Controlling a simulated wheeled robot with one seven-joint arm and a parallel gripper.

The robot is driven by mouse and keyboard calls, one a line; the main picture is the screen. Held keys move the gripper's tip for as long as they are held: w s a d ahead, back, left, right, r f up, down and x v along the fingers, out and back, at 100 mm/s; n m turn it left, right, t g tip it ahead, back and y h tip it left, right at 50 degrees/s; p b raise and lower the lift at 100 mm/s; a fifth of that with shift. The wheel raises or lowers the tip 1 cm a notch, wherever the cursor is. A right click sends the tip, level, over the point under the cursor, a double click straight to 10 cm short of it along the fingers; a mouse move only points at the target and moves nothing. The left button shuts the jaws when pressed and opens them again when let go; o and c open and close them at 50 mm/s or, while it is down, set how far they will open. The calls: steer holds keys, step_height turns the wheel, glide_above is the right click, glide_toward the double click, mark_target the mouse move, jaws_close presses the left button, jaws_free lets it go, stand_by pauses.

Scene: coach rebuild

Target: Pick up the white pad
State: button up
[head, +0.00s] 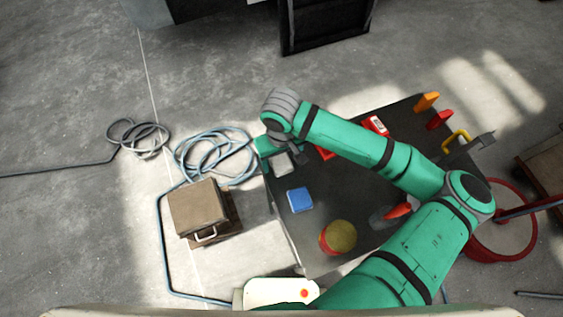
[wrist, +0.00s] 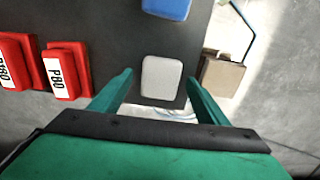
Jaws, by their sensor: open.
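The white pad (wrist: 161,78) is a pale rounded block lying on the dark table top, close to its edge. In the head view the white pad (head: 281,164) is at the table's upper left corner, partly beside my gripper. My gripper (wrist: 160,84) is open and empty, with one green finger on either side of the pad in the wrist view. The fingers look apart from the pad; their height above the table is hard to tell. In the head view my gripper (head: 288,150) is mostly hidden by my wrist.
On the dark table (head: 285,222) a blue block (head: 300,199) lies near the pad. A yellow-topped red tin (head: 338,237) stands at the front. Red labelled blocks (wrist: 66,70) lie left in the wrist view. A brown box (head: 198,207) and hose coils (head: 215,155) lie on the floor.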

steer(key=shift+f, duration=0.4)
steer(key=c, duration=1.1)
steer(key=shift+r, duration=0.15)
